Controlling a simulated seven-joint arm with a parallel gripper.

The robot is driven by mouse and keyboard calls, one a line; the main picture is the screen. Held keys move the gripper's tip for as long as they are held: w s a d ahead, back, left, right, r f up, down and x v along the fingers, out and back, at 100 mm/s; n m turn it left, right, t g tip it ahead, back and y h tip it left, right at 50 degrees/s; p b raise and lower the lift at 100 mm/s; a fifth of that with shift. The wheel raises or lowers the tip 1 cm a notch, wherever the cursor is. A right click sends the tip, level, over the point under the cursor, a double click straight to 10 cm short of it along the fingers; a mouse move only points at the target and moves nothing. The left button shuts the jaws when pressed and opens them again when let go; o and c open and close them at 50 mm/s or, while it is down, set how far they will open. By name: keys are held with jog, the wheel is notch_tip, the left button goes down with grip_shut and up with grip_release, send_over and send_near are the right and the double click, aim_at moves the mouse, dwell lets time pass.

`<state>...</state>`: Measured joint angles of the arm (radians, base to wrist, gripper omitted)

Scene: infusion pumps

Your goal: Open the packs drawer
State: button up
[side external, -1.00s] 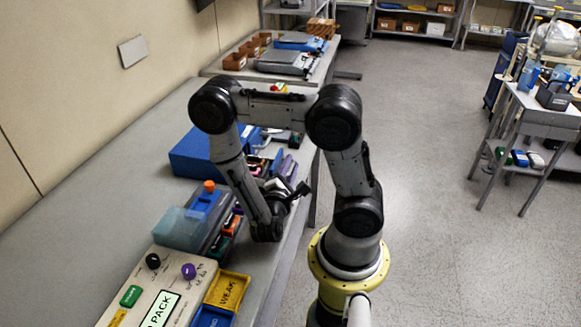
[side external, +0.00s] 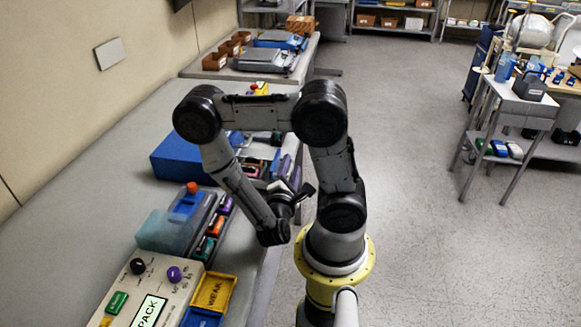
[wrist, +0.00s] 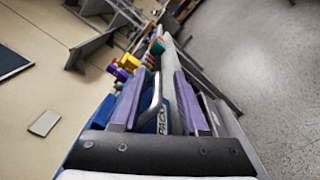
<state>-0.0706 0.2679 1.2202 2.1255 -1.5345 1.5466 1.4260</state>
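The packs drawer's label, reading PACK with the rest cut off, shows on a blue front (wrist: 162,121) in the wrist view. A bent metal handle (wrist: 151,101) stands beside the label. My gripper (wrist: 160,92) has two purple-grey fingers set apart, with the handle and label seen between them. The handle appears nearer the left finger; I cannot tell whether they touch. In the side view my gripper (side external: 286,172) is low at the bench edge, beside the blue box (side external: 180,157). The drawer front is hidden there, and how far it is out cannot be told.
A pump with a blue-topped case (side external: 183,218) and a control panel marked PACK (side external: 150,290) stand nearer on the bench. A yellow WEAK bin (side external: 213,291) is beside the panel. The floor right of the bench is open; a cart (side external: 515,105) stands beyond.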

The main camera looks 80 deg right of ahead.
aim_at(288, 174)
jog(key=shift+a, duration=0.15)
jog(key=shift+a, duration=1.2)
jog(key=shift+a+r, duration=0.25)
jog(key=shift+r, duration=0.05)
notch_tip(288, 174, up, 6)
jog(key=shift+s+d+r, duration=0.1)
jog(key=shift+r, duration=0.15)
